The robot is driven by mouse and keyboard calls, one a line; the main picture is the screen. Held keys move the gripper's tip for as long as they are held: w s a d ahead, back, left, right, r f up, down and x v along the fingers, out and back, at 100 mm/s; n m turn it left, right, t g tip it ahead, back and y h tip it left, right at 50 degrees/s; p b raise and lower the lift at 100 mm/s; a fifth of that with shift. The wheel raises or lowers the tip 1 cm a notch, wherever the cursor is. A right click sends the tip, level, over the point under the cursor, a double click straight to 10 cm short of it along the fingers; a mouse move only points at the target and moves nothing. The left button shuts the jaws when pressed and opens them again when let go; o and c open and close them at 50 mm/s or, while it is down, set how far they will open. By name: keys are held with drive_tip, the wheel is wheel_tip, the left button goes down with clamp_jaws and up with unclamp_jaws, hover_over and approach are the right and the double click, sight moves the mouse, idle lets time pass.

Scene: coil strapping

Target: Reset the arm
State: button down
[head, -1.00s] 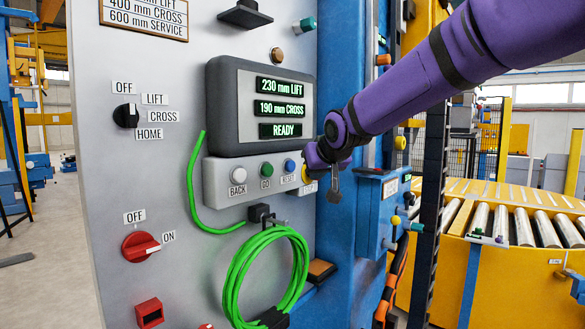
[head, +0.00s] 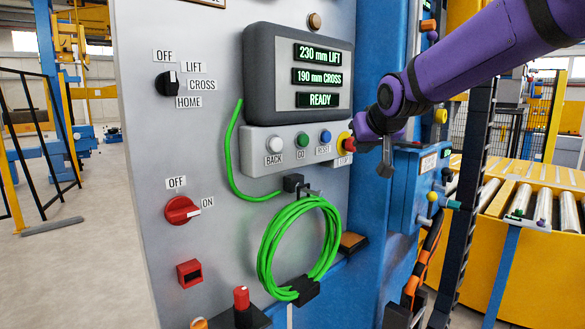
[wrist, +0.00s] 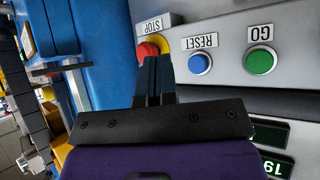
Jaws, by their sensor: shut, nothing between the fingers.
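My purple arm reaches in from the upper right in the head view, and my gripper (head: 386,168) hangs in front of the right end of the button box (head: 262,149). In the wrist view my gripper (wrist: 154,62) is shut and empty, its dark fingertips beside the red stop button (wrist: 148,50) with its yellow surround. I cannot tell whether they touch the button. The blue RESET button (wrist: 200,64) and green GO button (wrist: 261,60) are clear of the fingers. The display (head: 317,75) above reads 230 mm LIFT, 190 mm CROSS, READY.
A green hose coil (head: 300,246) hangs below the box. A selector knob (head: 168,83) and a red switch (head: 181,210) sit on the panel's left. A blue box (head: 428,182) and roller conveyor (head: 545,205) stand to the right. Open floor (head: 80,270) lies left.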

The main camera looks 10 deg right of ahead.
drive_tip(key=s+d+f+g, duration=0.1)
drive_tip(key=s+f, duration=0.2)
drive_tip(key=s, duration=0.8)
drive_tip(key=s+d+f+g, duration=0.2)
drive_tip(key=s, duration=0.9)
drive_tip(key=s+d+f+m+g, duration=0.1)
drive_tip(key=s+d+f+g, duration=0.1)
drive_tip(key=s, duration=0.9)
drive_tip(key=shift+s+d+f+h, duration=0.2)
drive_tip(key=shift+f+h, duration=0.2)
drive_tip(key=shift+f, duration=0.45)
